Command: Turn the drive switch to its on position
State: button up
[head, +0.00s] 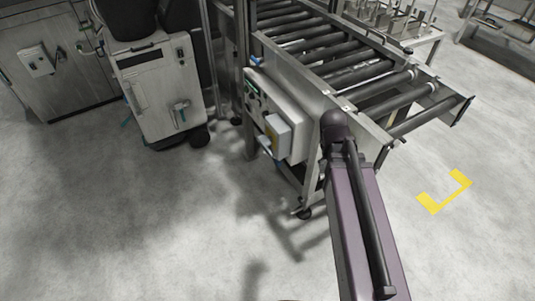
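A pale control box (291,112) is fixed to the near side of the roller conveyor. The drive switch cannot be made out for certain among these, and no on or off mark is readable. My arm rises from the bottom right to a dark rounded joint just right of the box. My gripper is not seen; the arm beyond that joint is hidden or out of view.
The roller conveyor (346,68) runs from the top left to the right, on metal legs. A white wheeled cabinet (158,92) stands at the left. The floor in front is clear, with a yellow mark (432,204) at right.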

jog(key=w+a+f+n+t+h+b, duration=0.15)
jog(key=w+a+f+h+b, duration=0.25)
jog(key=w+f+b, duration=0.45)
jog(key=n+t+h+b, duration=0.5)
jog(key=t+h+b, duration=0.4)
jog(key=b, duration=2)
send_near(265, 150)
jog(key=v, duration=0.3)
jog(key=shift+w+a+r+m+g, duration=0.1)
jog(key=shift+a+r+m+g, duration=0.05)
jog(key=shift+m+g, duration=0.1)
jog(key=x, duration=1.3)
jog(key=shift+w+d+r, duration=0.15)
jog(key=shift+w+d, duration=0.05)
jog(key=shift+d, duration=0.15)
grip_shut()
